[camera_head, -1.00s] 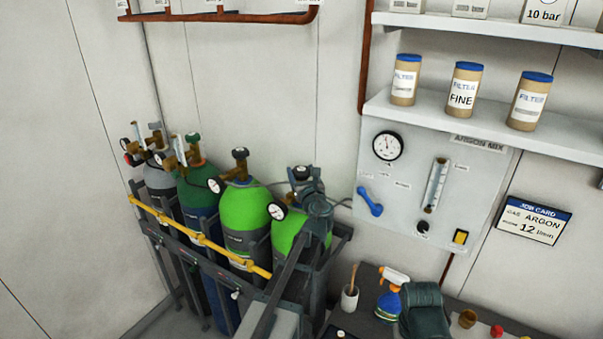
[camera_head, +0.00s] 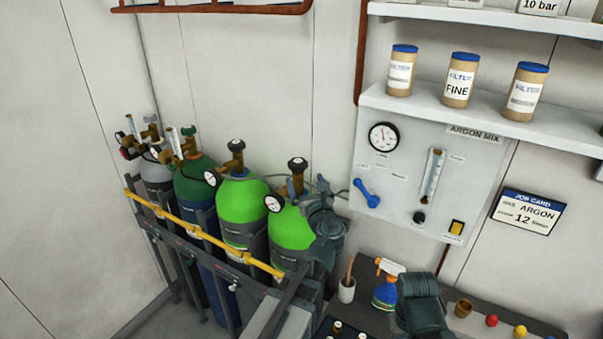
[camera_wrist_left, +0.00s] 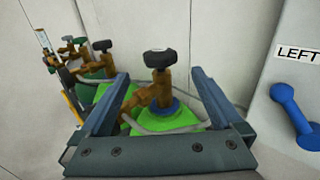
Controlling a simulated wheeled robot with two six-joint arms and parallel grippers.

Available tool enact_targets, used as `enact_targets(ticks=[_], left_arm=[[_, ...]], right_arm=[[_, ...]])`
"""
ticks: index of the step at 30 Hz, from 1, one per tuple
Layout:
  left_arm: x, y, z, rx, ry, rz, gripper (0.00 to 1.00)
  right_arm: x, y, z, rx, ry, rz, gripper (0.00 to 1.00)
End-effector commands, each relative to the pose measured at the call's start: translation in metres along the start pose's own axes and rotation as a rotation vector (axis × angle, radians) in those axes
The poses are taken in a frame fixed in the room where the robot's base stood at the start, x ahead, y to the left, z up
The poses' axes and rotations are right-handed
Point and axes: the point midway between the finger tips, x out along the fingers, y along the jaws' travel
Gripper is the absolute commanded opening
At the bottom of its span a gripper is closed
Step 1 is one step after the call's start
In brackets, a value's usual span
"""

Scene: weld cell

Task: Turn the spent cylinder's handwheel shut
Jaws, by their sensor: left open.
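Two bright green cylinders stand at the right end of the rack. The rightmost one (camera_head: 290,228) has a brass valve with a dark handwheel (camera_head: 298,163); this handwheel also shows in the left wrist view (camera_wrist_left: 160,62). The other green cylinder (camera_head: 243,203) has its own dark handwheel (camera_head: 236,145). The frames do not show which cylinder is spent. My left gripper (camera_head: 307,184) is open and empty at the rightmost cylinder's valve. In the wrist view its fingers lie apart to either side of the valve, with the handwheel beyond them. My right gripper is not in view.
A yellow bar (camera_head: 205,240) crosses the cylinders' front. A dark green and a grey cylinder stand left. The argon panel (camera_head: 400,210) with a blue lever (camera_head: 367,193) is on the wall at right. A spray bottle (camera_head: 386,290) and brush pot (camera_head: 347,290) stand below it.

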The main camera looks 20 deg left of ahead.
Motion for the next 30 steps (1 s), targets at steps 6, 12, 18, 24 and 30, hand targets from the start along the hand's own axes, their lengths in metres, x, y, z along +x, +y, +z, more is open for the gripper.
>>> enact_targets(ticks=[6,12,18,24,30], left_arm=[[-0.029,0.001,0.0,0.0,0.0,0.0,1.0],[-0.035,0.0,0.0,0.0,0.0,0.0,1.0],[-0.035,0.0,0.0,0.0,0.0,0.0,1.0],[-0.035,0.0,0.0,0.0,0.0,0.0,1.0],[-0.035,0.0,0.0,0.0,0.0,0.0,1.0]], right_arm=[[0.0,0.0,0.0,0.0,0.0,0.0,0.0],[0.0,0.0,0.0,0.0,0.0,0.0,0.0],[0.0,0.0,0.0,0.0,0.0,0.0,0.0],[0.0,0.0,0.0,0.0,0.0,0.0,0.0],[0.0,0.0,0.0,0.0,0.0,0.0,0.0]])
